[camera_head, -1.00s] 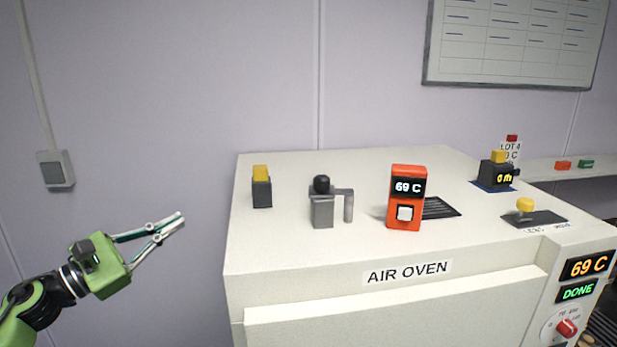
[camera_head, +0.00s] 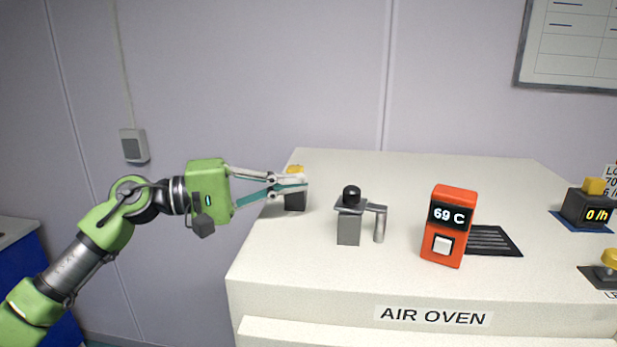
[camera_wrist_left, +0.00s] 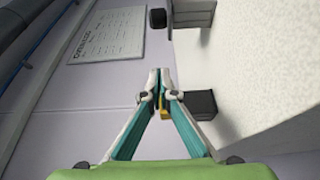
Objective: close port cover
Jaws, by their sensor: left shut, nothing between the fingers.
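No part is labelled as the port cover. On the oven top stands a grey post (camera_head: 348,229) with a black knob (camera_head: 352,193) and a side arm bent down on its right (camera_head: 380,222). Behind it to the left is a small black block (camera_head: 294,202) with a yellow top (camera_head: 296,169), partly hidden by my left gripper (camera_head: 305,185). That gripper is shut and empty, its fingertips overlapping the block in the head view. In the left wrist view the fingertips (camera_wrist_left: 160,74) meet beside the black block (camera_wrist_left: 203,104); I cannot tell whether they touch. My right gripper is out of view.
An orange meter (camera_head: 449,225) reading 69 C stands beside a black vent grille (camera_head: 494,240) on the oven top (camera_head: 300,275). A dark display box (camera_head: 588,208) and a yellow knob (camera_head: 609,259) are at the right. The back wall is close behind the oven.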

